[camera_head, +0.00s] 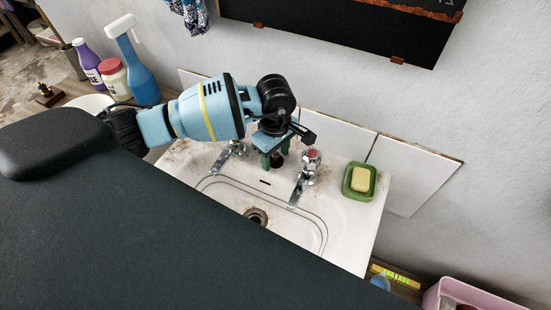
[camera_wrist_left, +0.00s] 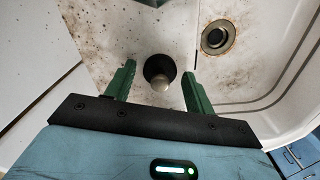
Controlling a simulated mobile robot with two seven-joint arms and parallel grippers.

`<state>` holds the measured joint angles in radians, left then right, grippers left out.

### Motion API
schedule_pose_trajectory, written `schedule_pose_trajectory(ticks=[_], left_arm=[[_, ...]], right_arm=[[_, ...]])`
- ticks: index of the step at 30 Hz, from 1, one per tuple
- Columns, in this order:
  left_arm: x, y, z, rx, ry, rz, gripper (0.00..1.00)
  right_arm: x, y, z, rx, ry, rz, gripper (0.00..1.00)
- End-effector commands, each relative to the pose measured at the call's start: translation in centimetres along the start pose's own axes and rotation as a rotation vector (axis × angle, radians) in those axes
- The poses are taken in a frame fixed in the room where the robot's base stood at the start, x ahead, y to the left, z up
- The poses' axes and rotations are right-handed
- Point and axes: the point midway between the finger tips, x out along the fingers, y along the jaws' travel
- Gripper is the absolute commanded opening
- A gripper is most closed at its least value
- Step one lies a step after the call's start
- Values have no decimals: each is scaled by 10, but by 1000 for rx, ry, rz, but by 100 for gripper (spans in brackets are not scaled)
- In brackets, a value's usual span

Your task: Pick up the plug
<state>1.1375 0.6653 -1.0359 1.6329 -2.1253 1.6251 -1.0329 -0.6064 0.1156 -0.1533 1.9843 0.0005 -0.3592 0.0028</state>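The plug (camera_wrist_left: 157,67), a dark round stopper with a pale metal knob, sits on the white ledge of the sink in the left wrist view. In the head view it is a small dark shape (camera_head: 277,161) behind the taps. My left gripper (camera_wrist_left: 160,70) is open, with one green finger on each side of the plug and gaps between. In the head view my left gripper (camera_head: 275,160) points down over the ledge between the two taps. Whether the fingers touch the ledge I cannot tell. My right gripper is not in view.
The sink (camera_head: 345,235) has an open drain (camera_head: 256,216) and two chrome taps, one at left (camera_head: 229,154) and one at right (camera_head: 304,178). A green dish (camera_head: 348,190) with yellow soap (camera_head: 360,179) is on the right corner. Bottles, including a blue spray bottle (camera_head: 138,78), stand at left.

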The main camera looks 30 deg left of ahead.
Motion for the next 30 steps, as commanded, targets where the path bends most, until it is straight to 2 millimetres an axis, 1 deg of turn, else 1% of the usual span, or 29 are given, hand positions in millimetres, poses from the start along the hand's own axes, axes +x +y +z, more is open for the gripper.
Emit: schedule_pose_trajectory(ticks=[1, 9, 10, 16, 20, 23, 26, 28, 30], left_arm=[[0, 0, 0, 0, 0, 0, 47], [0, 0, 0, 0, 0, 0, 12], [0, 0, 0, 0, 0, 0, 10], [-1, 0, 0, 0, 0, 1, 10], [-5, 0, 0, 0, -1, 1, 10], [-13, 0, 0, 1, 0, 1, 10], [-26, 1, 0, 1, 0, 3, 10], [-38, 1, -1, 1, 1, 4, 10], [-36, -14, 0, 2, 1, -2, 10]], right_arm=[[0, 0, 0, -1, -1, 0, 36], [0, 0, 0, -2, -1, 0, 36], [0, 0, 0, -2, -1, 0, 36], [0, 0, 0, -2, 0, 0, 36], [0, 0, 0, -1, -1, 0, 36], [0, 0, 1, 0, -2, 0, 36], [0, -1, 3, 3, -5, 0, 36], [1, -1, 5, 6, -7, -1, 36], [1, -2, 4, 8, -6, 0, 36]])
